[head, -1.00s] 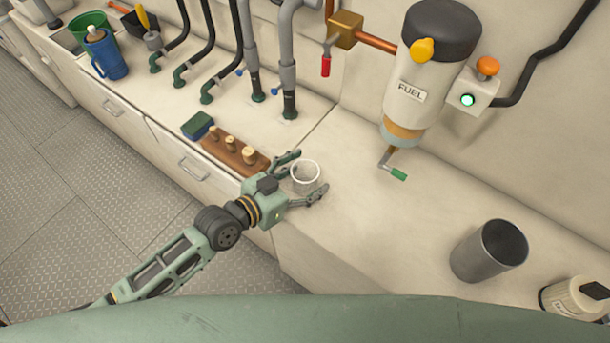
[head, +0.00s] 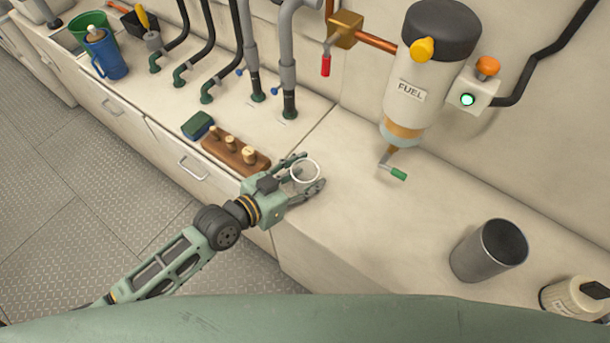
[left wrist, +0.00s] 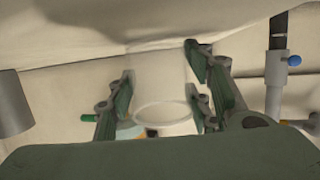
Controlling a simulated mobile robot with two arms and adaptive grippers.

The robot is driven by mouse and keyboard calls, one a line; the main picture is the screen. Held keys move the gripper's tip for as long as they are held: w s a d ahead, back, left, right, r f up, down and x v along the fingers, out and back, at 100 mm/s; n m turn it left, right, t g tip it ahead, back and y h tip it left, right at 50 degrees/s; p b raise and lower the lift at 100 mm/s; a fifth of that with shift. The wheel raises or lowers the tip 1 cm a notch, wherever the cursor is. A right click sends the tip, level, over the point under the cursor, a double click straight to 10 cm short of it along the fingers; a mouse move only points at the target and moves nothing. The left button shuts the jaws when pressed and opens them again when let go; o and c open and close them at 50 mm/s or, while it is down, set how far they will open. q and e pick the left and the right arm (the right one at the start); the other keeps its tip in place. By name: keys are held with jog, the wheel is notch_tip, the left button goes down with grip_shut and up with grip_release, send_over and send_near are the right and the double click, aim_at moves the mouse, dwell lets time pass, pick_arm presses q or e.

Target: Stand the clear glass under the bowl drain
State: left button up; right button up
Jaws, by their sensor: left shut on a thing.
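The clear glass (head: 305,171) stands upright on the counter, with its pale round rim showing in the head view. It also shows in the left wrist view (left wrist: 162,113) between the fingers. My left gripper (head: 307,175) is shut on the glass, one finger on each side; it also shows in the left wrist view (left wrist: 163,100). The bowl drain (head: 391,165), with a green-handled tap, hangs below the white fuel filter (head: 415,75), to the right of the glass and apart from it. My right gripper is not in view.
A grey metal cup (head: 488,250) and a cream bottle (head: 574,297) stand at the right of the counter. A wooden block with plugs (head: 234,155) and a green-blue sponge (head: 197,126) lie left of the gripper. The counter below the drain is clear.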

pick_arm(q)
jog(key=r, duration=0.4)
jog(key=shift+s+d+r, duration=0.25)
jog(key=shift+s+d, duration=0.05)
jog(key=s+d+r, duration=0.7)
jog(key=s, duration=0.1)
send_near(308, 172)
notch_tip(308, 172, up, 2)
jog(key=w, duration=0.2)
jog(key=s+a+r+m+g+h, duration=0.1)
jog(key=a+r, duration=0.9)
jog(key=a, duration=0.2)
jog(key=shift+s+a+m+g+b, duration=0.15)
jog(key=shift+a+m+g+b, duration=0.15)
jog(key=shift+a+b, duration=0.1)
